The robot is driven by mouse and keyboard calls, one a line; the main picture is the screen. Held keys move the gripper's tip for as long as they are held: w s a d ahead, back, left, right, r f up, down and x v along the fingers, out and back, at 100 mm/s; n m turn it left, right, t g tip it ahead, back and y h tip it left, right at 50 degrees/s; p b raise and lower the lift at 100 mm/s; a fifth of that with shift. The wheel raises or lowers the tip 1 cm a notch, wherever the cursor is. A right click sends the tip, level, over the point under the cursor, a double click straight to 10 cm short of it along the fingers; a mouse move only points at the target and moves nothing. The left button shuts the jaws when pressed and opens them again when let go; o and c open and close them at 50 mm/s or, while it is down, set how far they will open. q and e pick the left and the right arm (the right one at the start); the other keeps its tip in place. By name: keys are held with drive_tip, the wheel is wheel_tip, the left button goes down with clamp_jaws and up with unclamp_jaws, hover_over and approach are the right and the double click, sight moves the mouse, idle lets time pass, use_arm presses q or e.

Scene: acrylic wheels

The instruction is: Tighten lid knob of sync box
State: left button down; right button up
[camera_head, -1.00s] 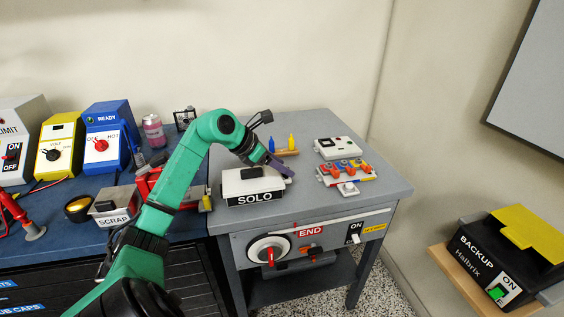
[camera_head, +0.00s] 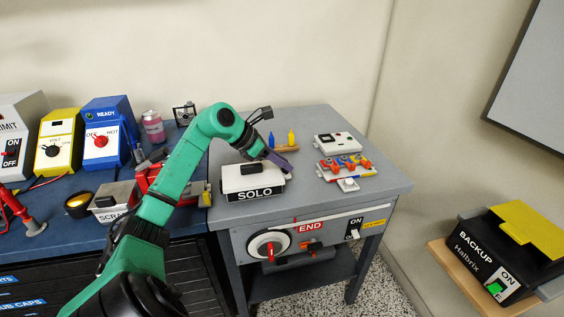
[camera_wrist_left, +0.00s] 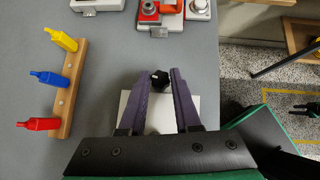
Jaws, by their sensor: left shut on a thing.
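A white box labelled SOLO (camera_head: 237,184) stands on the grey table, with a dark piece (camera_head: 248,169) on its top. No label reading sync shows. My left gripper (camera_head: 289,169) is at the box's right end, its purple fingers tilted down to the right. In the left wrist view, the fingertips (camera_wrist_left: 160,82) are shut on a black knob (camera_wrist_left: 160,79) by the edge of the white box (camera_wrist_left: 190,102). The fingers hide this knob in the head view.
A wooden holder (camera_wrist_left: 73,85) with blue, yellow and red pegs stands behind the box. A red, blue and white panel (camera_head: 345,168) and a white unit (camera_head: 337,143) are to the right. The table top (camera_head: 385,180) is bare at its right front.

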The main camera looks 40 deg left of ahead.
use_arm(q)
drive_tip(key=shift+w+a+r+m+g+h+p, duration=0.15)
drive_tip(key=shift+m+g+h+p, duration=0.15)
drive_tip(key=shift+m, duration=0.25)
drive_tip(key=shift+s+a+r+m+g+h+p, duration=0.1)
drive_tip(key=shift+m+h+p, duration=0.1)
drive_tip(key=shift+m+h, duration=0.3)
drive_tip(key=m+g+p, duration=0.1)
drive_tip(key=m+g+h+p, duration=0.1)
drive_tip(key=m+p, duration=0.1)
drive_tip(key=shift+w+r+m+h, duration=0.1)
drive_tip(key=shift+w+m+h, duration=0.1)
drive_tip(key=shift+m+h, duration=0.1)
drive_tip(key=shift+w+m+g+h+p, duration=0.1)
drive_tip(key=shift+m+g+h+p, duration=0.3)
drive_tip(key=shift+m+g, duration=0.35)
drive_tip(key=shift+f+m, duration=0.25)
drive_tip(key=shift+m, duration=0.35)
drive_tip(key=c, duration=0.6)
unclamp_jaws()
